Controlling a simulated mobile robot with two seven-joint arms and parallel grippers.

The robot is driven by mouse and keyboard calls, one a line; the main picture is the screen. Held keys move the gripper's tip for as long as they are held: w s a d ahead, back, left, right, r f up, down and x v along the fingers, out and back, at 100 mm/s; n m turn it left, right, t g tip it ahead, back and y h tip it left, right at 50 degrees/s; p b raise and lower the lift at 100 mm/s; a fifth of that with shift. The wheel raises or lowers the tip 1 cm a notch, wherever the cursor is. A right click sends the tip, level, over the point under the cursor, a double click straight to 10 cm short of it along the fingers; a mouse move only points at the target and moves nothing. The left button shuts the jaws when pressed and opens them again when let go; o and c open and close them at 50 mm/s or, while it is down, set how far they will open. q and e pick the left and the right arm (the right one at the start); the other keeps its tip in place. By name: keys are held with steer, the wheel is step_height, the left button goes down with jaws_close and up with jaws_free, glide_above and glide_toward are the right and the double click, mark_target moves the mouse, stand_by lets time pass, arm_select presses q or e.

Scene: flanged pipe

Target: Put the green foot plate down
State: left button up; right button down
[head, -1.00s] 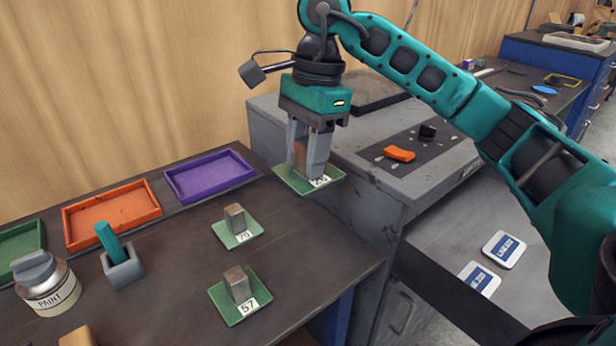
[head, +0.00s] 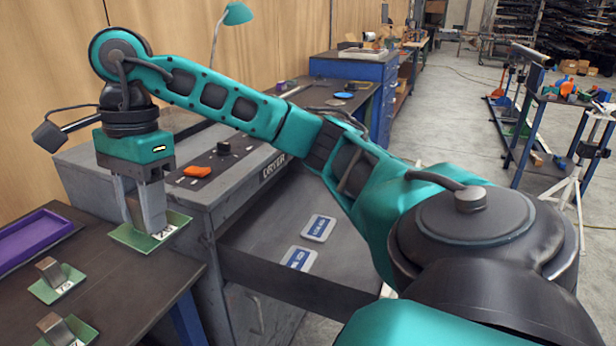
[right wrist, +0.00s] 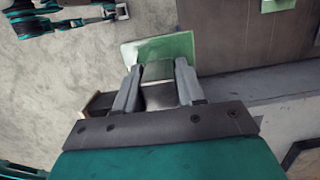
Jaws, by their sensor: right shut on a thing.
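My right gripper (head: 146,225) is shut on the metal block of a green foot plate (head: 170,225), which carries a white number label. The plate is held level near the right end of the dark table, beside the grey dryer cabinet. In the right wrist view the plate (right wrist: 190,50) shows beyond the fingers (right wrist: 160,85), with the floor below it on the left. Two more green foot plates with metal blocks stand on the table, one farther back (head: 68,285) and one nearer (head: 80,335).
A purple tray (head: 30,236) lies on the table at the left. The grey dryer cabinet (head: 222,195) bears an orange item (head: 197,171). Two blue-and-white cards (head: 318,228) (head: 298,258) lie on a lower dark surface, which has free room around them.

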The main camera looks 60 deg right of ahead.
steer(key=shift+s+a+f+n, duration=0.15)
steer(key=shift+s+f+n, duration=0.25)
steer(key=shift+f, duration=0.15)
steer(key=shift+s+a+f+n, duration=0.1)
steer(key=shift+s+f+n, duration=0.25)
steer(key=shift+f, duration=0.2)
steer(key=s+a+f+n+g+h, duration=0.1)
steer(key=a+f+n, duration=0.2)
steer(key=f+n, duration=0.5)
steer(key=s+a+f+n, duration=0.2)
steer(key=f+n, duration=0.6)
steer(key=f, duration=1)
steer(key=shift+s+a+f+g+h, duration=0.25)
steer(key=shift+a+f+g+h, duration=0.15)
steer(key=shift+a, duration=0.3)
steer(key=shift+d+r, duration=0.1)
